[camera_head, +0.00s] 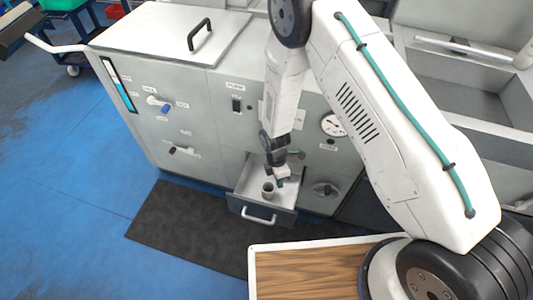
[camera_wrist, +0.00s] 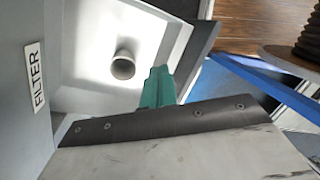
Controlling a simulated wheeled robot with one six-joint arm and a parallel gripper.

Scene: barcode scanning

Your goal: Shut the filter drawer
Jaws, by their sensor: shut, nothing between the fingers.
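The filter drawer (camera_head: 262,212) stands pulled out of the low front of the grey machine, with a bar handle (camera_head: 259,219) on its dark front. A small grey cup-like filter (camera_head: 268,190) sits upright inside it. My gripper (camera_head: 281,181) is over the open drawer, beside the cup and apart from it. In the wrist view the green fingers (camera_wrist: 158,88) are closed together and empty. The drawer's pale inside (camera_wrist: 95,60) and the cup (camera_wrist: 123,66) show beyond them, and a FILTER label (camera_wrist: 35,78) is on the machine face. Whether the fingers touch the drawer, I cannot tell.
The grey machine (camera_head: 160,115) carries knobs, a gauge (camera_head: 333,125) and a lid handle. A dark mat (camera_head: 180,225) lies on the blue floor before it. A wood-topped surface (camera_head: 305,275) is at the bottom. Sinks (camera_head: 470,85) stand at the right.

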